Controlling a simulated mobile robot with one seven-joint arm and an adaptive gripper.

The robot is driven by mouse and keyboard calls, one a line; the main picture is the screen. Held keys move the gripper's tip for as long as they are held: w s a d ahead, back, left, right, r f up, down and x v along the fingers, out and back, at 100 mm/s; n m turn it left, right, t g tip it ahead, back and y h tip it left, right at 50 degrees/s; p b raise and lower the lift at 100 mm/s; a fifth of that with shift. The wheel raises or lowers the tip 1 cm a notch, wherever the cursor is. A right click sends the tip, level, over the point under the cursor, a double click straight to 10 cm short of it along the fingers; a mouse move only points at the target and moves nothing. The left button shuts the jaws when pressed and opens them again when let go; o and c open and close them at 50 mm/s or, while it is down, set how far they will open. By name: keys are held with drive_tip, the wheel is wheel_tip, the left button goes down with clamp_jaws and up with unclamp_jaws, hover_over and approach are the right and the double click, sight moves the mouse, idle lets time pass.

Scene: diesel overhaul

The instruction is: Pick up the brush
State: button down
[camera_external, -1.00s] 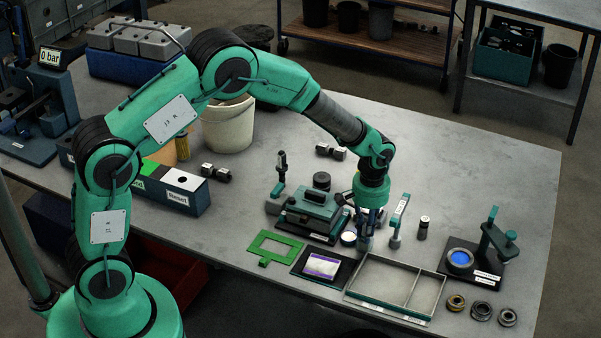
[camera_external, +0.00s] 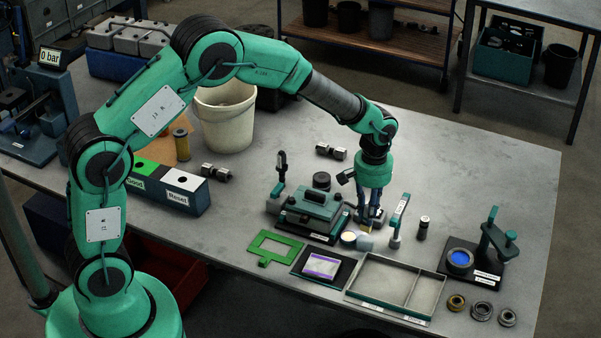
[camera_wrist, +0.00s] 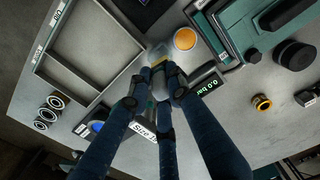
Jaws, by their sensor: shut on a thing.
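My gripper (camera_external: 369,220) is at the middle right of the bench, pointing down, just right of the green-grey fixture. It is shut on the brush (camera_external: 365,242), which looks like a small pale grey piece with a yellowish band, hanging just below the fingertips. In the wrist view, the fingers (camera_wrist: 155,86) close around the brush, and its pale end (camera_wrist: 157,55) sticks out past them. The fingers hide most of its handle. I cannot tell if it clears the bench.
A small round pot with a yellow-orange top (camera_wrist: 185,38) stands close by the brush. The fixture (camera_external: 308,212) is to the left. A divided tray (camera_external: 385,283) lies in front. The back right of the bench is clear.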

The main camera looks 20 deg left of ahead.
drive_tip(key=shift+r, duration=1.5)
drive_tip(key=shift+r, duration=0.1)
